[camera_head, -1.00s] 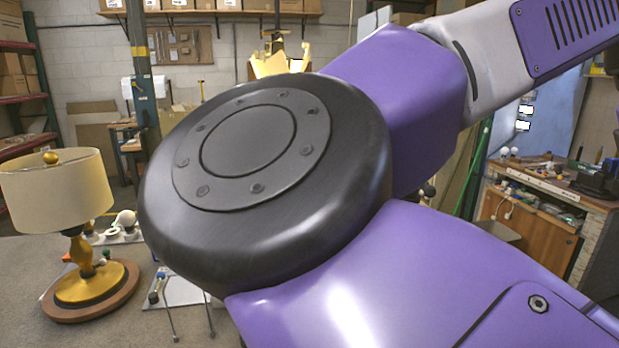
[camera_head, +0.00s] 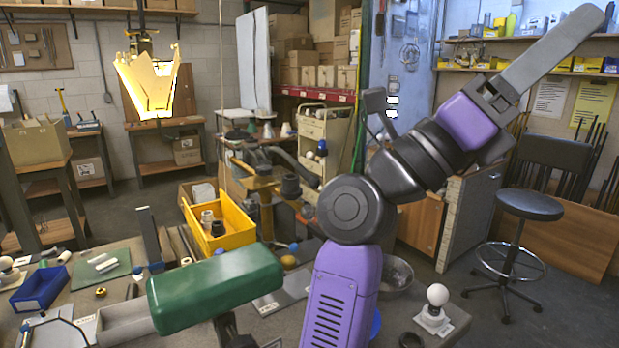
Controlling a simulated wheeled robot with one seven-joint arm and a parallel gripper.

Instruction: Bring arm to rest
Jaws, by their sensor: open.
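My purple and black arm rises from the lower middle of the head view and reaches up to the right. My gripper (camera_head: 548,55) is at its upper-right end, raised in the air, clear of the bench. One long grey finger shows there; the other is not clearly seen. The gripper is open, and I see nothing held in it.
A green lampshade (camera_head: 215,288) stands close in front, left of my arm. A yellow bin (camera_head: 218,222), a blue bin (camera_head: 38,290) and a white bulb (camera_head: 437,296) are on the bench. A lit golden pendant lamp (camera_head: 147,85) hangs at upper left. A stool (camera_head: 528,204) stands right.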

